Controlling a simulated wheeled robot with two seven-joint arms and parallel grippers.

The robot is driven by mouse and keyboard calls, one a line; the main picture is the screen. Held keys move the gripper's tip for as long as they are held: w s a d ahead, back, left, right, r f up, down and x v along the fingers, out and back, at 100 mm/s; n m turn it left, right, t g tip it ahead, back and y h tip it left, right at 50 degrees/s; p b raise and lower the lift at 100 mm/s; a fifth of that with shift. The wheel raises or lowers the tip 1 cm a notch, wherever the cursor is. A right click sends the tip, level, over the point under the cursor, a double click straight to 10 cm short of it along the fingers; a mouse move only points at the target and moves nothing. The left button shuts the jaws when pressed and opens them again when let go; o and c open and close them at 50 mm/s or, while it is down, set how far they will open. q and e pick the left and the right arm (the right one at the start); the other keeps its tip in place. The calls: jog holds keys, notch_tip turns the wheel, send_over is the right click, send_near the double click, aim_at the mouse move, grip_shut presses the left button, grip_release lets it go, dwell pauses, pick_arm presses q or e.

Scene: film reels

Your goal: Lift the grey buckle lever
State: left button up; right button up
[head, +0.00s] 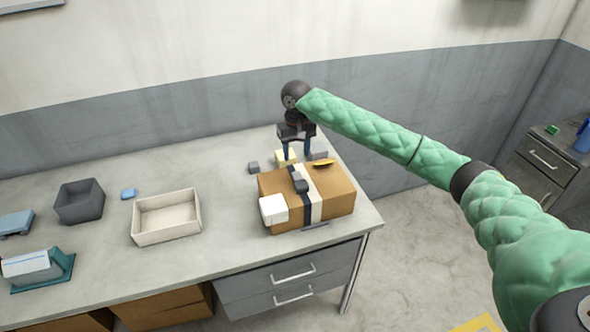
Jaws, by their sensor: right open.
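A brown box (336,194) lies on the table near its right end. A white and dark strap (313,199) runs over its top. A dark grey buckle piece (300,184) sits on the strap; its lever is too small to make out apart from the rest. My right gripper (296,158) points down at the back edge of the box, behind the buckle. Its two dark blue fingers are apart, with a pale yellow block (285,157) showing behind or between them; contact cannot be told. My left gripper is out of view.
A white block (273,209) is at the box's front left corner and a yellow piece (323,162) lies on its back right. A small grey cube (253,168), a cream tray (166,231) and a dark grey bin (79,214) stand left. The table between is mostly clear.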

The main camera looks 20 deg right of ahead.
aim_at(296, 173)
jog(key=shift+a+f+p, duration=0.1)
jog(key=shift+f+p, duration=0.35)
notch_tip(296, 173, down, 6)
jog(key=p, duration=0.2)
jog(key=shift+r+p, duration=0.25)
jog(key=shift+p, duration=0.15)
jog(key=shift+f, duration=0.7)
jog(key=c, duration=1)
